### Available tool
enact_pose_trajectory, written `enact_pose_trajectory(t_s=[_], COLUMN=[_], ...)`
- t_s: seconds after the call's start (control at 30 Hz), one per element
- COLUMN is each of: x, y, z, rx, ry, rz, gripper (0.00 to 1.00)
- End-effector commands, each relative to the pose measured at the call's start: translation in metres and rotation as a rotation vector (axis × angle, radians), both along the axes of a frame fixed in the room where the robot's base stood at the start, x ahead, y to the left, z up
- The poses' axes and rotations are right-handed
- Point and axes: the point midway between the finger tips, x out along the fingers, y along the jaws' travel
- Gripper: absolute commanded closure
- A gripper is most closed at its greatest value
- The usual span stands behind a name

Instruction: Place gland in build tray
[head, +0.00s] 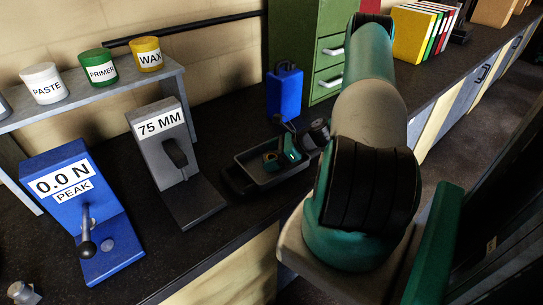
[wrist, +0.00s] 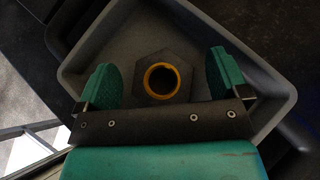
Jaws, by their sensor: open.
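The gland is a dark hexagonal piece with an orange-yellow ring around a dark hole (wrist: 162,81). In the wrist view it sits on the floor of the grey tray (wrist: 150,32), with its hole facing up. My gripper (wrist: 164,80) is open, its two green fingers apart on either side of the gland, with visible gaps and neither seen touching it. In the head view the tray (head: 247,177) stands on the dark bench, with my gripper (head: 284,155) over it. There the gland is mostly hidden by my gripper.
A blue container (head: 284,93) stands behind the tray, with a green drawer cabinet (head: 322,78) beyond. A grey 75 MM stand (head: 170,160) and a blue 0.0 N gauge (head: 78,205) stand to the left. A shelf (head: 95,95) holds paste, primer and wax pots.

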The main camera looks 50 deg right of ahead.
Motion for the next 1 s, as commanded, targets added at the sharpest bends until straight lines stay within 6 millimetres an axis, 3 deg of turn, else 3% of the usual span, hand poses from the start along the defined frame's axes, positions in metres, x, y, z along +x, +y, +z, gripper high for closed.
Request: enact_pose_trajectory(t_s=[0.6,0.87,1.0], x=[-0.079,-0.085,-0.065], y=[-0.049,-0.051,-0.032], z=[0.061,0.069,0.083], rx=[-0.004,-0.002,-0.073], ry=[-0.001,0.000,-0.010], rz=[-0.002,0.003,0.124], gripper=[0.07,0.07,0.07])
